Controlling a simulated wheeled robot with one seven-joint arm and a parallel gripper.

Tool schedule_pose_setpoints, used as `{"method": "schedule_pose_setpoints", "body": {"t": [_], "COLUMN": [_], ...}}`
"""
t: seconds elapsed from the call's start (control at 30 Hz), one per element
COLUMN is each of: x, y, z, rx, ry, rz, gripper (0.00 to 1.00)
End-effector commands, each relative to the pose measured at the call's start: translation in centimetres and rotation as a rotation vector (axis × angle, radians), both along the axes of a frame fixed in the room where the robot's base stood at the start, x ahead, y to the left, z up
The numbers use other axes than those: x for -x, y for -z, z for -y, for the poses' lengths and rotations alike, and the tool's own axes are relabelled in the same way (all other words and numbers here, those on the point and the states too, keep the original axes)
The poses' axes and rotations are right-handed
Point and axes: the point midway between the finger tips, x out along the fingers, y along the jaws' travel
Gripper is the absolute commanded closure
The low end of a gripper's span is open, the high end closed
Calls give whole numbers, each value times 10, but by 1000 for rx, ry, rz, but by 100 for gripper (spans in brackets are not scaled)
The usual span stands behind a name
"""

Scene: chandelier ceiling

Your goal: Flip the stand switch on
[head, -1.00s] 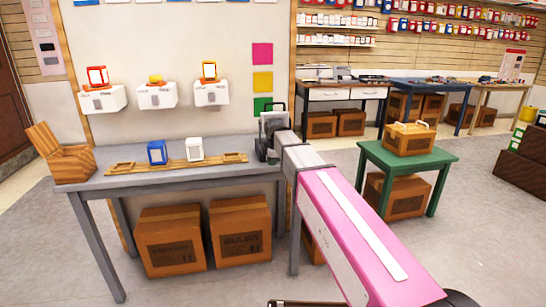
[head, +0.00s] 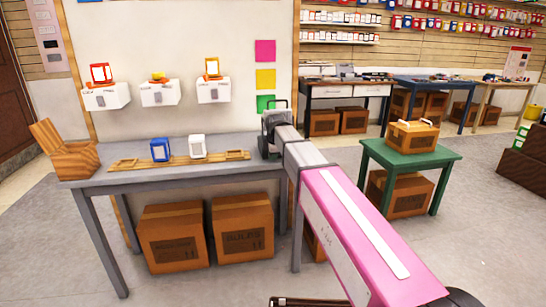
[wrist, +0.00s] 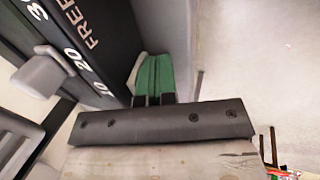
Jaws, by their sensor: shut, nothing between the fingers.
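Three white wall stands hang in a row in the head view: left (head: 106,97), middle (head: 159,93) and right (head: 213,91). Each has a small grey switch on its front; I cannot tell whether any is on. The left and right stands hold red and orange framed items, the middle one a small yellow item.
The grey table (head: 190,178) holds a slatted wooden box (head: 62,150), a blue item (head: 160,150) and a white item (head: 198,147). A black panel (wrist: 95,55) with numbers and "FREE" is close left in the wrist view. A green table (head: 412,152) stands right.

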Motion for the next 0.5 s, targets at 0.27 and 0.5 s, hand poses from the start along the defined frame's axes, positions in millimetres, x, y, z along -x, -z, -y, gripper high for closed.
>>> {"method": "schedule_pose_setpoints", "body": {"t": [0.27,0.5], "x": [0,-1], "y": [-8,-17], "z": [0,0], "rx": [0,-1], "ry": [0,0], "rz": [1,2], "gripper": [100,100]}}
